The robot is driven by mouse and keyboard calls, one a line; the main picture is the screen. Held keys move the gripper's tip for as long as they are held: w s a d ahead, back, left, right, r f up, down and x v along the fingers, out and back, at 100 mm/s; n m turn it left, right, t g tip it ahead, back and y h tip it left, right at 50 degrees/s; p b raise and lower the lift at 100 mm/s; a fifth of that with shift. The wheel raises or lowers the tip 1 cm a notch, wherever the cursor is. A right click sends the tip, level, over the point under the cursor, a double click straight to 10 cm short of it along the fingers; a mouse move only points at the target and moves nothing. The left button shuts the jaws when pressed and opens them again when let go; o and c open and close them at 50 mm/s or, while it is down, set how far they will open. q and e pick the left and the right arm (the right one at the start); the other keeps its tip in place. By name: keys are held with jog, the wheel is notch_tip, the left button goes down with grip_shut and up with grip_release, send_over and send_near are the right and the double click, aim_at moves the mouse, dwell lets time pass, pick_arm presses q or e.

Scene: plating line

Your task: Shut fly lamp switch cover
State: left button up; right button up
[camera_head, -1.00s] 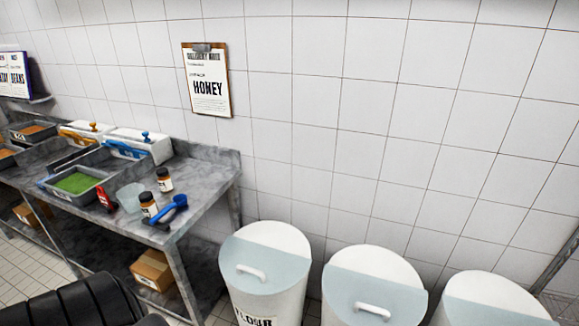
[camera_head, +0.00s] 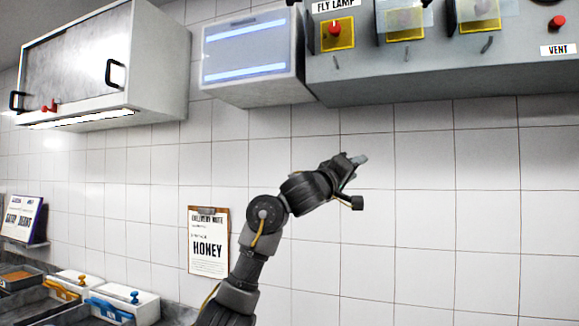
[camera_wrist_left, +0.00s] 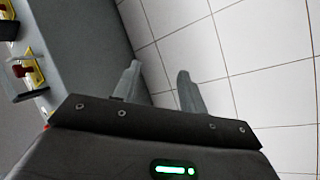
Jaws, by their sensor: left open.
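The fly lamp switch (camera_head: 335,30) is a red knob on a yellow plate under the FLY LAMP label, at the left end of a grey panel (camera_head: 430,82) at the top of the head view. The knob looks uncovered; its cover is not clearly visible, being near the top edge. My left gripper (camera_head: 359,162) is below the panel, in front of the tiled wall, apart from the switch. In the left wrist view its two fingers (camera_wrist_left: 158,84) are spread with nothing between them. A red knob (camera_wrist_left: 22,69) on a yellow plate shows at that view's left edge. My right gripper is not in view.
Two more switches (camera_head: 404,22) with pale see-through covers and a red VENT button (camera_head: 557,22) are to the right. A lit fly lamp (camera_head: 250,52) hangs left of the panel, and a white cabinet (camera_head: 95,65) farther left.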

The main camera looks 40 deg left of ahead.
pick_arm(q)
jog(key=s+a+r+n+t, duration=0.1)
jog(key=s+a+r, duration=0.1)
jog(key=s+r, duration=0.55)
jog(key=s+a+r+n+t, duration=0.15)
jog(key=s+r, duration=0.25)
jog(key=r, duration=0.6)
jog(key=n+t+h, duration=0.1)
jog(key=t, duration=0.1)
send_near(288, 1)
jog(key=shift+n, duration=0.25)
jog(key=p+x, duration=0.6)
jog(key=x, duration=0.1)
jog(key=p+x, duration=0.3)
jog(key=x, duration=0.1)
jog(key=shift+a+r, duration=0.1)
jog(key=shift+a, duration=0.2)
grip_shut()
